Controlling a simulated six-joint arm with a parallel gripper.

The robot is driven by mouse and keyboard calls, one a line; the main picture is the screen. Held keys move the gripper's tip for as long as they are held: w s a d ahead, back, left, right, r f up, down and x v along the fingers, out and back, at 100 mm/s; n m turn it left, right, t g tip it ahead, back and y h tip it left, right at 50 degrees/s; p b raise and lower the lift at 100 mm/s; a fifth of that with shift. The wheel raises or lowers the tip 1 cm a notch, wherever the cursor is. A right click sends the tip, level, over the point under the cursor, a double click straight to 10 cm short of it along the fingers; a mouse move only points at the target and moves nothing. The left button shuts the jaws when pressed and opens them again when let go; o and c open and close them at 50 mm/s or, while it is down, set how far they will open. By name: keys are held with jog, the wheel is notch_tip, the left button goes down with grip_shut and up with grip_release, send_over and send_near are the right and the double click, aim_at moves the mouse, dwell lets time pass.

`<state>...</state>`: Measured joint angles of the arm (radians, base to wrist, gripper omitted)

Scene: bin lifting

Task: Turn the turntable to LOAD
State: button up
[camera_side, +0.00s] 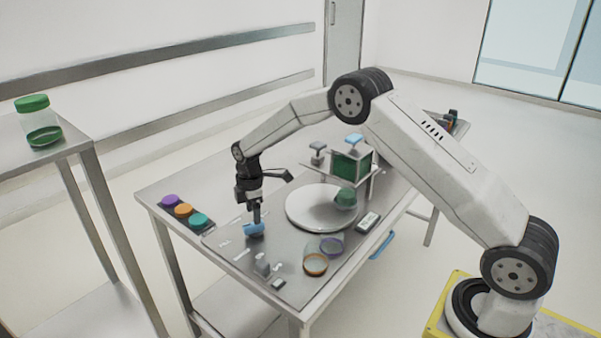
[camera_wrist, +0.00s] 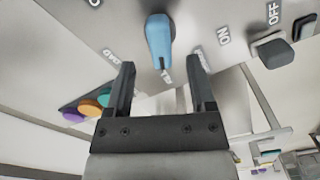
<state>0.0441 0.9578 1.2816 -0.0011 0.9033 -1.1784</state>
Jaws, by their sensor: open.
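A blue knob (camera_side: 254,230) sits on the steel table's front panel; it also shows in the wrist view (camera_wrist: 158,42), its narrow end pointing down between my fingers. Labels are printed around it; one left of it (camera_wrist: 112,58) seems to read LOAD, partly hidden by a finger. My gripper (camera_side: 256,214) points down right over the knob. In the wrist view my gripper (camera_wrist: 161,70) is open, a finger to either side of the knob's lower end. I cannot tell whether they touch it. The white round turntable (camera_side: 300,207) lies behind, bearing a greenish piece (camera_side: 346,198) at its right side.
Purple, orange and teal buttons (camera_side: 184,210) stand left of the knob. A grey switch (camera_wrist: 272,50) is between ON and OFF labels. A framed green box (camera_side: 351,166) stands behind the turntable. A green-lidded jar (camera_side: 39,122) is on another table.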

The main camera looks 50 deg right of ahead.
aim_at(254, 229)
jog(key=shift+f, duration=2.3)
grip_shut()
